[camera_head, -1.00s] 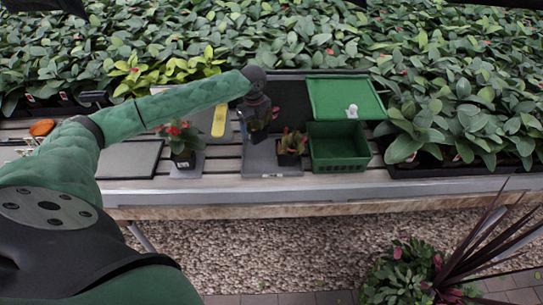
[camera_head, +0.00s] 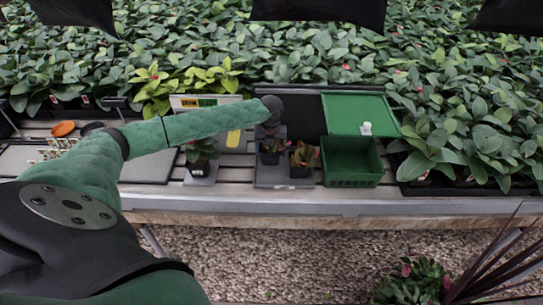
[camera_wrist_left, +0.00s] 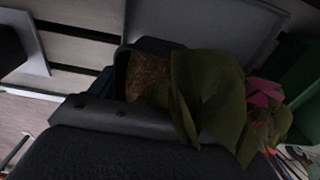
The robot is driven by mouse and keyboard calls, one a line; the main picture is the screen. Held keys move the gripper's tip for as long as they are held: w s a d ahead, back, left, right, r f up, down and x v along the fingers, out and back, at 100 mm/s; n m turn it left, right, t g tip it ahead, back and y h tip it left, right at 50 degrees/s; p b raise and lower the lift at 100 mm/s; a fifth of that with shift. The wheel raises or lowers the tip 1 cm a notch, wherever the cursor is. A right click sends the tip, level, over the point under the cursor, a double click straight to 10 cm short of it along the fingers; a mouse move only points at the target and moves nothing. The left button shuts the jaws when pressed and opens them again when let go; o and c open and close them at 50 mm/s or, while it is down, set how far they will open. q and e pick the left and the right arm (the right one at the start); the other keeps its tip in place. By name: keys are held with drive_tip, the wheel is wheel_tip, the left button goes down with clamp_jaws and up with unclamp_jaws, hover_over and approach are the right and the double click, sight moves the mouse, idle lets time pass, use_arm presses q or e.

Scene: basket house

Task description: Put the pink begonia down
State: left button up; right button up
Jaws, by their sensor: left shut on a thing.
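The pink begonia (camera_head: 270,152) is a small potted plant with green leaves in a dark pot. My left gripper (camera_head: 272,132) is shut on its pot, over the left part of a grey tray (camera_head: 284,183). The pot looks upright and level with a neighbouring potted plant; whether it touches the tray cannot be told. In the left wrist view the begonia's pot (camera_wrist_left: 150,75) shows brown soil, broad leaves and pink petals, close against my gripper (camera_wrist_left: 110,115). My right gripper is not in view.
A potted plant with reddish leaves (camera_head: 303,155) stands close on the right on the same tray. A green open crate (camera_head: 352,180) is further right. Another potted plant (camera_head: 201,152) stands on a grey mat (camera_head: 201,177) to the left. Dense foliage lies behind.

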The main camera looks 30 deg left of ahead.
sight(270, 149)
use_arm(q)
drive_tip(key=shift+f+p, duration=0.65)
drive_tip(key=shift+f, duration=1.35)
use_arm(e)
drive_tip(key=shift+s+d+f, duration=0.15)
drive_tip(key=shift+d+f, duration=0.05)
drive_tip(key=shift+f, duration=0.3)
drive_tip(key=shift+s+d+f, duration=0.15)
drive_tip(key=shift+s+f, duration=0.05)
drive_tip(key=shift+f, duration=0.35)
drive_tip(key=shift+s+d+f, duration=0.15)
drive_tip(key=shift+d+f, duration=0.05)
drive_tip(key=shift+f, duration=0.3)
use_arm(q)
drive_tip(key=o, duration=0.9)
drive_tip(key=shift+f, duration=0.15)
drive_tip(key=shift+c, duration=0.2)
drive_tip(key=shift+r, duration=0.3)
drive_tip(key=shift+r+b, duration=0.3)
drive_tip(key=shift+r, duration=0.1)
wheel_tip(270, 149, up, 11)
drive_tip(key=b, duration=0.2)
drive_tip(key=shift+b, duration=0.4)
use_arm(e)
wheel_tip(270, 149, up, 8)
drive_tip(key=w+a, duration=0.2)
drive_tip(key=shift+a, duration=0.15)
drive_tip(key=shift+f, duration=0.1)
